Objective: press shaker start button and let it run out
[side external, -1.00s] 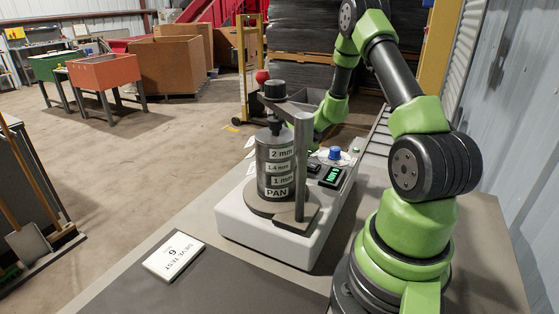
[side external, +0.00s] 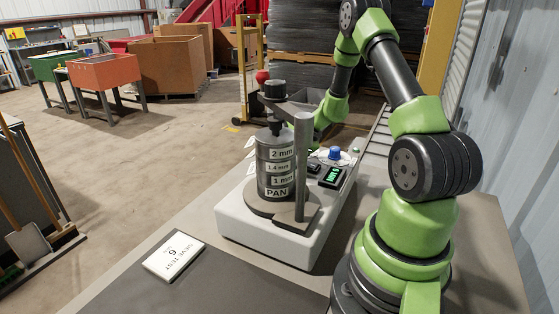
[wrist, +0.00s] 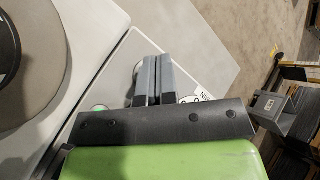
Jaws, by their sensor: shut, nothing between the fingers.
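The sieve shaker has a white base (side external: 262,235) carrying a grey sieve stack (side external: 275,167) labelled 2 mm, 1.4 mm, 1 mm and PAN, under a clamp arm and post (side external: 302,165). Its control panel has a lit green display (side external: 333,176) and a blue knob (side external: 335,153); the display's text is too small to read. In the wrist view my gripper (wrist: 156,58) is shut and empty, with its fingers over the light panel. A green spot (wrist: 98,108) shows beside the fingers; the fingers hide part of the panel. The fingertips are hidden in the side view.
A white card (side external: 173,256) reading sieve test 6 lies on a dark mat (side external: 205,285) at the front of the bench. A red ball-topped knob (side external: 262,77) shows behind the clamp.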

